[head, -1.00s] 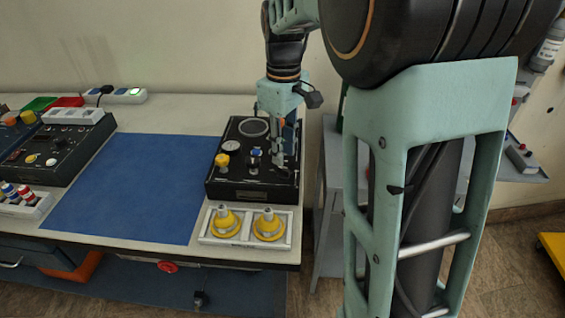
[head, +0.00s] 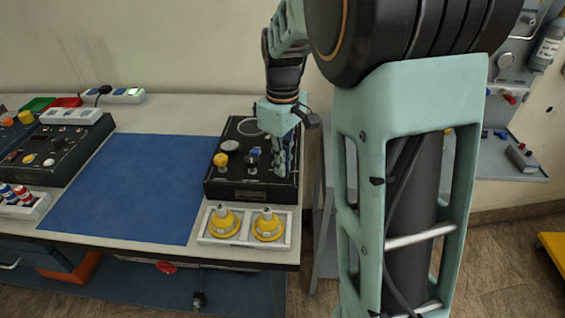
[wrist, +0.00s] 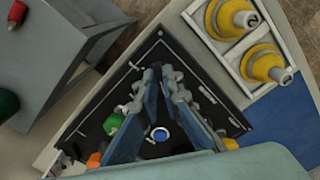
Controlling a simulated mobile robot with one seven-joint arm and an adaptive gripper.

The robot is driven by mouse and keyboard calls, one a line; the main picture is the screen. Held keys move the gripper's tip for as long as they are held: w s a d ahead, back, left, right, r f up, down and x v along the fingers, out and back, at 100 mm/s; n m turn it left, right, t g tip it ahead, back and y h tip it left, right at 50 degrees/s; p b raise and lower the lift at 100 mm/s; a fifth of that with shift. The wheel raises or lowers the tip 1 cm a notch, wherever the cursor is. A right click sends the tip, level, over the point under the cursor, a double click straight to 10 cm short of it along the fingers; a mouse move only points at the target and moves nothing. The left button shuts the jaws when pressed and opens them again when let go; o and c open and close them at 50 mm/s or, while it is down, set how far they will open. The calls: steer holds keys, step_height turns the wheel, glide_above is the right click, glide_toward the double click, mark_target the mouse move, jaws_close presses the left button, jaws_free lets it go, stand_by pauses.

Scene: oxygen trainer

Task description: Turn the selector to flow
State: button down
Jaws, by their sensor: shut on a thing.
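The black oxygen trainer panel (head: 222,187) sits at the right end of the table. My gripper (head: 281,171) points down at the panel's right part, right of a blue-capped knob (head: 254,153). In the wrist view my gripper's fingertips (wrist: 159,69) are close together at the panel face, shut on the selector, which they almost wholly hide. Its pointer direction cannot be read. The blue cap also shows in the wrist view (wrist: 160,134), apart from the fingertips.
A white tray (head: 242,242) with two yellow cones stands in front of the panel. A blue mat (head: 130,190) lies to the left, clear. Another black control box (head: 60,150) is farther left. A grey stand (head: 328,190) is right of the table.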

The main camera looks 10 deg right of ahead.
steer(key=shift+m, duration=0.4)
steer(key=m+p, duration=0.2)
steer(key=m, duration=0.2)
steer(key=shift+r+m, duration=0.15)
steer(key=shift+m, duration=0.15)
steer(key=m+p, duration=0.2)
steer(key=m, duration=0.4)
steer(key=shift+m, duration=0.3)
steer(key=c, duration=2.1)
jaws_free()
step_height(320, 180, up, 12)
